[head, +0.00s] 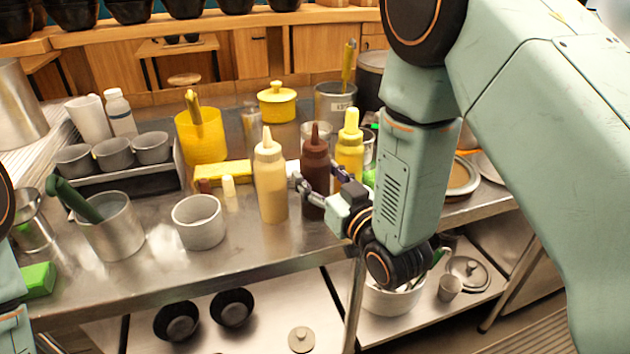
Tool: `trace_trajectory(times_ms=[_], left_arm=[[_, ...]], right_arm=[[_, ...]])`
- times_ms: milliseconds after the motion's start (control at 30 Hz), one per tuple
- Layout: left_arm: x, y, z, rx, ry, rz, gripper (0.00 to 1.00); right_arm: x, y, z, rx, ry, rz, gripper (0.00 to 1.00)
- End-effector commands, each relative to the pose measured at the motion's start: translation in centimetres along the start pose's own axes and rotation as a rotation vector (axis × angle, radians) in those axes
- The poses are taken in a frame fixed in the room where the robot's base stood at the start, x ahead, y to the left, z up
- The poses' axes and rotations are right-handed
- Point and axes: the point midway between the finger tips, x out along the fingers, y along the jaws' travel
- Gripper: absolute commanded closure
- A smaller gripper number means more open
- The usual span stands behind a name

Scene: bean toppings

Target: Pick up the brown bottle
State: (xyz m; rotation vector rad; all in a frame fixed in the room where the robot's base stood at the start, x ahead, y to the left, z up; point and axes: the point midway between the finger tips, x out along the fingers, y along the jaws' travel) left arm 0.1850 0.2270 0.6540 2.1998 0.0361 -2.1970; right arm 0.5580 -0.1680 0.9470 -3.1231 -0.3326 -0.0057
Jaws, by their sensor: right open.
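The brown bottle (315,160) stands upright on the metal table, with a pointed brown nozzle on top. A tan bottle (270,182) stands close to its left and a yellow bottle (349,152) close to its right, a little behind. My right gripper (312,187) is at the brown bottle's lower half, coming from the right. Its dark fingers are open, one reaching toward the bottle's left edge and the other near its right side. Whether they touch it I cannot tell. My left gripper is out of view; only part of my left arm shows at the left edge.
A white bowl (199,222) and a metal pot (110,228) with a green handle stand left of the bottles. A yellow container (201,137) and a yellow lidded pot (277,103) stand behind. The table's front edge is clear below the bottles.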

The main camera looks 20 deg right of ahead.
Motion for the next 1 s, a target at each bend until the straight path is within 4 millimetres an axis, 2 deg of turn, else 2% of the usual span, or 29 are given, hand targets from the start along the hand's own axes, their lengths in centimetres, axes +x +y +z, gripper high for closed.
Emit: trace_trajectory(times_ms=[100, 367, 633, 867, 1000], left_arm=[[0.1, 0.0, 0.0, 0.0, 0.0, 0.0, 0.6], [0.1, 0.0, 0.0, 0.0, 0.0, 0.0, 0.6], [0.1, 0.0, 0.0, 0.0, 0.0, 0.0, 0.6], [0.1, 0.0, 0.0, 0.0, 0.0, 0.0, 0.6], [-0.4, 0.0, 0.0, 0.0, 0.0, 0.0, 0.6]], right_arm=[[1.2, 0.0, 0.1, -0.001, -0.001, 0.0, 0.41], [1.6, 0.0, 0.1, 0.0, -0.002, 0.0, 0.41], [1.6, 0.0, 0.1, 0.0, -0.002, 0.0, 0.63], [1.6, 0.0, -0.1, 0.0, 0.001, 0.0, 0.63], [1.6, 0.0, -1.7, -0.001, 0.003, 0.0, 0.63]])
